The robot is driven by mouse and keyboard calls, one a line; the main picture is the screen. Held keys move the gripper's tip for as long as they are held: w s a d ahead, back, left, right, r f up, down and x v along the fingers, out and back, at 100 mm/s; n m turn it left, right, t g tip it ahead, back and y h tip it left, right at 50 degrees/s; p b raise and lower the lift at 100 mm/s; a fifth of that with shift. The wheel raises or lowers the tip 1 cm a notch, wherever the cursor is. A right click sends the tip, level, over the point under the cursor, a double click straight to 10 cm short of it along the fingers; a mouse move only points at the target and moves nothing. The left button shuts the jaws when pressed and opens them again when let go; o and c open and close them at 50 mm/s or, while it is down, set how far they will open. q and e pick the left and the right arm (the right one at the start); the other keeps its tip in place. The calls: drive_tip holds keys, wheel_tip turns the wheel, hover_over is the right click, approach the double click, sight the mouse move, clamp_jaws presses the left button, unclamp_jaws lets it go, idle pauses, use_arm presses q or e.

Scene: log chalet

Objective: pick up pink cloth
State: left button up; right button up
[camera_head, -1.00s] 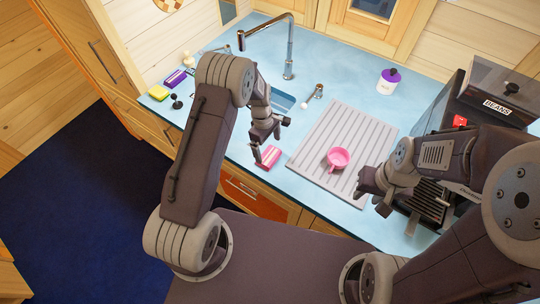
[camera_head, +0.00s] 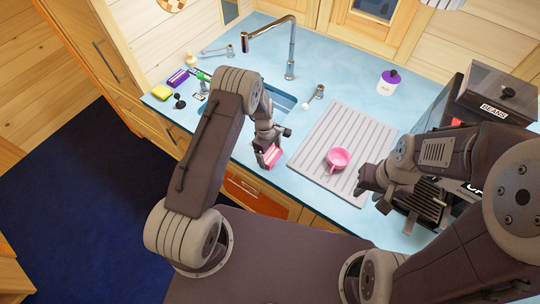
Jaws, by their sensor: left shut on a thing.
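The pink cloth (camera_head: 272,156) is a small folded piece with a pale band, near the front edge of the blue counter. My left gripper (camera_head: 267,150) is shut on it, and the fingers hide part of the cloth. The cloth is tilted; I cannot tell whether it is clear of the counter. My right gripper (camera_head: 371,184) is near the right end of the drying mat, away from the cloth. Its fingertips are too small and dark to tell whether they are apart.
A pink cup (camera_head: 338,159) stands on the grey ribbed mat (camera_head: 317,142). The sink (camera_head: 284,102) and tall faucet (camera_head: 290,55) lie behind my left gripper. A coffee machine (camera_head: 447,135) stands right. Yellow (camera_head: 161,92) and purple (camera_head: 178,78) pieces lie at the left.

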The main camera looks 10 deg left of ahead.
sight(273, 157)
use_arm(q)
drive_tip(key=shift+w+r, duration=0.1)
drive_tip(key=shift+r, duration=0.15)
drive_tip(key=r, duration=0.1)
drive_tip(key=r+b, duration=0.2)
drive_tip(key=shift+s+d+r, duration=0.25)
drive_tip(key=shift+d+r, duration=0.1)
drive_tip(key=shift+r, duration=0.05)
drive_tip(key=s+d+r+b, duration=0.2)
drive_tip(key=s+d+r, duration=0.4)
drive_tip(key=d, duration=0.2)
drive_tip(key=shift+s+d+r, duration=0.25)
drive_tip(key=shift+d+r, duration=0.1)
drive_tip(key=shift+d, duration=0.05)
